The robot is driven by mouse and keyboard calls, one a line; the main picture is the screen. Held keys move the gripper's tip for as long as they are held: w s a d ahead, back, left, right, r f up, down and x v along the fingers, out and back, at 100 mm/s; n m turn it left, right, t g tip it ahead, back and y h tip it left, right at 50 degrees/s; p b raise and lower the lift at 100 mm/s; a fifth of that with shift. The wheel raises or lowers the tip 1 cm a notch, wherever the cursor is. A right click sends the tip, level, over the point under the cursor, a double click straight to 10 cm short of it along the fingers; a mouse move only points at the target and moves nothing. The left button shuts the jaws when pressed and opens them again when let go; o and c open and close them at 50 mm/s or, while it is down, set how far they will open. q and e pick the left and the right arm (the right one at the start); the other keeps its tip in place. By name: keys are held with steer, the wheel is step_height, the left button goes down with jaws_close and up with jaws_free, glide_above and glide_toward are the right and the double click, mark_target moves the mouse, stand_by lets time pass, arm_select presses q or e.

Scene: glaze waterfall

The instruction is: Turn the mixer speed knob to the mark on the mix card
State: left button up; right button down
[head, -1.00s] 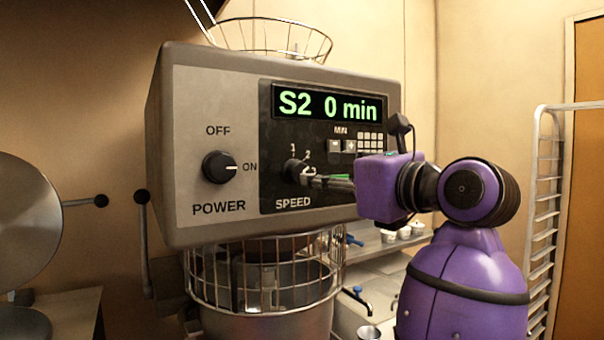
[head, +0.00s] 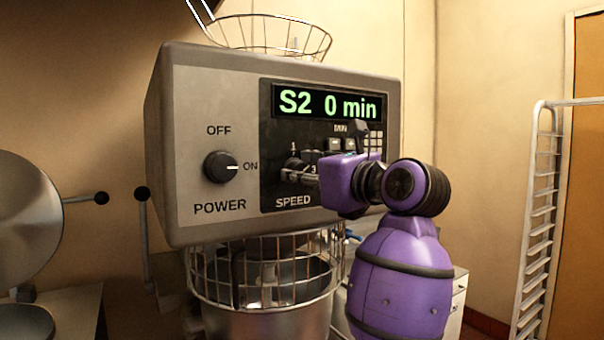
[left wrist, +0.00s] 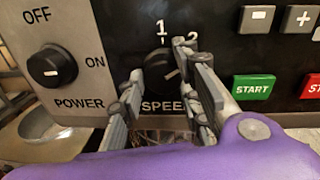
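The black speed knob (left wrist: 158,72) sits above the SPEED label on the mixer panel, and the marks 1 and 2 show around it in the left wrist view. My left gripper (left wrist: 159,62) has its two grey fingers on either side of this knob. The right finger overlaps the knob's edge; I cannot tell whether the fingers press on it. In the head view the left gripper (head: 298,174) reaches the knob from the right and mostly hides it. The mixer display (head: 327,103) reads "S2 0 min". No mix card is recognisable. My right gripper is not in view.
The power knob (head: 220,167) is left of the speed knob, its pointer toward ON. Green START (left wrist: 253,87) and red stop buttons lie to the right, close to the gripper. The wire-guarded bowl (head: 262,275) is below the panel. A rack (head: 545,200) stands at the right.

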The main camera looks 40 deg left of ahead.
arm_select(q)
steer(key=c, duration=0.5)
steer(key=shift+o, duration=0.2)
steer(key=shift+f+n, duration=0.15)
steer(key=shift+n, duration=0.95)
steer(key=o, duration=1)
steer(key=shift+s, duration=0.15)
steer(key=shift+s+a, duration=0.1)
